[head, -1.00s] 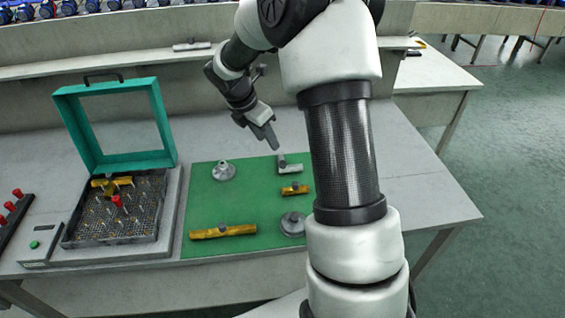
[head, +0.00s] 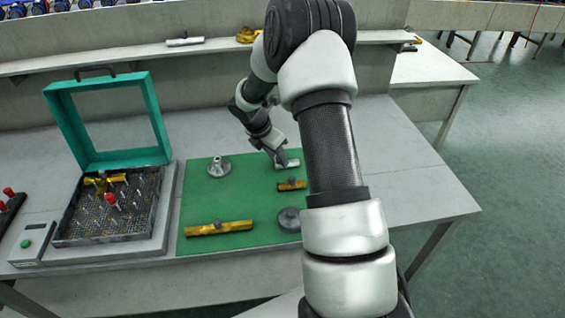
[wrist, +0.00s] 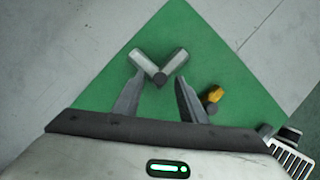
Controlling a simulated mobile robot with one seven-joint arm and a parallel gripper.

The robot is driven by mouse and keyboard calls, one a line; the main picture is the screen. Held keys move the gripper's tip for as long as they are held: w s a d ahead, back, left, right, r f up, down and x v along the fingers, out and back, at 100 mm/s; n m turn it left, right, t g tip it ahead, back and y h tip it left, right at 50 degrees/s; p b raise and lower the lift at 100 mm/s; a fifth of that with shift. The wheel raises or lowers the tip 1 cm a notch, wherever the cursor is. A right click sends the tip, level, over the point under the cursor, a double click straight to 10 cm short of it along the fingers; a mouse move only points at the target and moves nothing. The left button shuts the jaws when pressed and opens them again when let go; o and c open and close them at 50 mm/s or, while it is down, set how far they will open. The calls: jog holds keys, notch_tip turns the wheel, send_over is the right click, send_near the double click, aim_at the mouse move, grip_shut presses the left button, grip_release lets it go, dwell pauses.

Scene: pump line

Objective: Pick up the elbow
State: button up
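The elbow, a grey V-shaped pipe piece with a dark round corner, lies on the green mat (head: 246,212). In the head view the elbow (head: 291,163) is partly hidden by my gripper (head: 280,156), which is low over the back right of the mat. In the wrist view the elbow (wrist: 172,62) has its dark corner towards my gripper, between the fingertips or just ahead of them. My gripper (wrist: 158,84) is open, one finger on each side of that corner. I cannot tell whether either finger touches it.
A short yellow fitting (head: 291,184) lies close in front of the elbow; it also shows beside the right finger (wrist: 214,94). A long yellow pipe (head: 218,229), a grey flange (head: 219,168) and a grey disc (head: 289,220) share the mat. A teal-framed box (head: 160,118) stands left.

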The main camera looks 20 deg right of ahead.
jog(key=shift+f, duration=0.1)
jog(key=shift+c, duration=0.4)
grip_shut()
